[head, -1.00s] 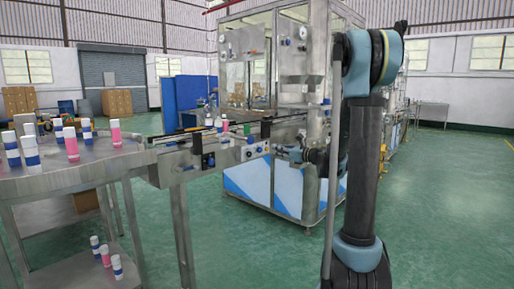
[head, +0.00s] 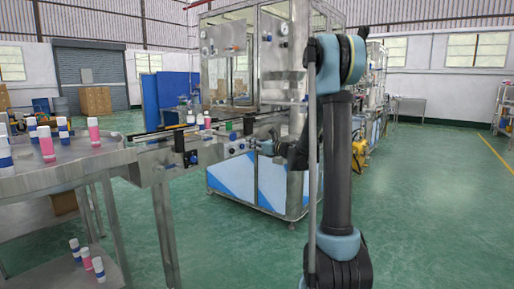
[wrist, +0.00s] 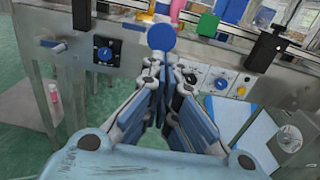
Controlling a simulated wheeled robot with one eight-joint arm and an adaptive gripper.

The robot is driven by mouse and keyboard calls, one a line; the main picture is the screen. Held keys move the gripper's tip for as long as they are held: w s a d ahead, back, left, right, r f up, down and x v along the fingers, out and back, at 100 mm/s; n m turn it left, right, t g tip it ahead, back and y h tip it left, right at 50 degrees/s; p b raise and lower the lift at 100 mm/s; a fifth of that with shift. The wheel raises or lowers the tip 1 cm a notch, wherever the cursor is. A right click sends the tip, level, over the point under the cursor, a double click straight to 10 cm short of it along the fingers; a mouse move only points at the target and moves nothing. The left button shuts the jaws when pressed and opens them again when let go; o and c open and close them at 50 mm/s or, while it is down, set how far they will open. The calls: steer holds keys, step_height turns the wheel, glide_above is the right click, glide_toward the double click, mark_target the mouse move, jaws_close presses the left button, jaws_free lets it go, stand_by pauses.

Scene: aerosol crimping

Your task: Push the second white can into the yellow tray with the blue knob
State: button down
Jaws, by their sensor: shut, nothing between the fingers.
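My gripper (wrist: 160,85) is shut and empty, its fingertips just below the round blue knob (wrist: 161,37) in the wrist view. I cannot tell whether they touch it. The knob stands at the front edge of the conveyor. Behind it are a white can (wrist: 163,8), partly cut off, and a pink can (wrist: 177,10).
The conveyor's front panel carries a blue dial (wrist: 104,53) and several other knobs. A black bracket (wrist: 264,48) stands at the right. A round steel table (head: 70,170) with several cans lies left of the conveyor. The glazed machine (head: 255,100) rises behind my arm.

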steer(key=x, duration=0.8)
steer(key=shift+w+a, duration=0.15)
steer(key=x, duration=1.2)
steer(key=shift+w+a, duration=0.15)
glide_toward(234, 140)
steer(key=x, duration=0.5)
steer(key=shift+w, duration=0.15)
stand_by(0.3)
